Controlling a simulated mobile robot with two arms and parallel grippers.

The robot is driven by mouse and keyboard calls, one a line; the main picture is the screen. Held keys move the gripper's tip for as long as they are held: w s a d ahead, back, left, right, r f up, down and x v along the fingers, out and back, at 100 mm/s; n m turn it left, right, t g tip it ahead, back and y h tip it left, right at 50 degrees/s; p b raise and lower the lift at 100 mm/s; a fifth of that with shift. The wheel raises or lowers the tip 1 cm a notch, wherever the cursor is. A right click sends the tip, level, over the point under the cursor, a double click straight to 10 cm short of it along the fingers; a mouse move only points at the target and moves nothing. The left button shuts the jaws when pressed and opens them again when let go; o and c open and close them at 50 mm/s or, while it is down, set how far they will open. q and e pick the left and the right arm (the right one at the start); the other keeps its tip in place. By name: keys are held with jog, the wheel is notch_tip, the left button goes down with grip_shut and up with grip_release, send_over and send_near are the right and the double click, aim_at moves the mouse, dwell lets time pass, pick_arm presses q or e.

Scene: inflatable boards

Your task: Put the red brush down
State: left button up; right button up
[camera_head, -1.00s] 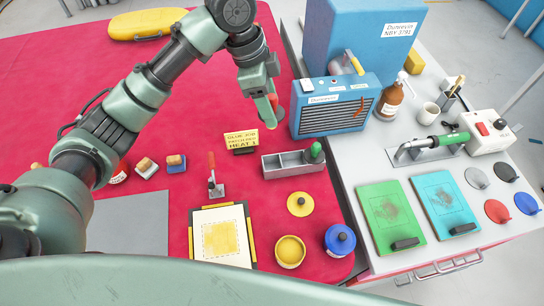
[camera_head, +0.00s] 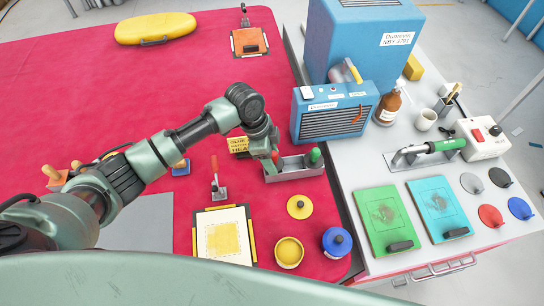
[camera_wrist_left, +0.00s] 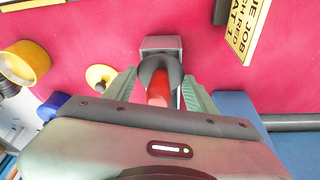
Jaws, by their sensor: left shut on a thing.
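My left gripper (camera_head: 270,160) is shut on the red brush, at the left end of the grey metal tray (camera_head: 298,172). In the left wrist view the brush's red handle (camera_wrist_left: 158,88) lies between the two fingers of the gripper (camera_wrist_left: 160,96), with a dark grey curved part around its far end. The tray's light grey end (camera_wrist_left: 160,42) shows just beyond it. In the head view the gripper hides most of the brush; I cannot tell whether it touches the tray floor. A green-handled brush (camera_head: 315,157) stands at the tray's right end. My right gripper is not in view.
A yellow sign (camera_head: 239,145) stands close behind my gripper. A blue heater (camera_head: 335,113) is behind the tray. A yellow lid (camera_head: 300,206), an open yellow pot (camera_head: 289,252) and a blue-lidded pot (camera_head: 337,242) are in front. The red mat (camera_head: 90,70) is clear at far left.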

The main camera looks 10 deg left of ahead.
pick_arm(q)
jog(key=shift+f, duration=0.3)
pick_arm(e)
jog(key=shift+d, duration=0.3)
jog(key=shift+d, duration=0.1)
pick_arm(q)
jog(key=shift+f, duration=0.15)
jog(key=shift+f, duration=0.35)
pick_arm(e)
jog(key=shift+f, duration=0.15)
pick_arm(q)
jog(key=o, duration=1.3)
jog(key=shift+r, duration=0.1)
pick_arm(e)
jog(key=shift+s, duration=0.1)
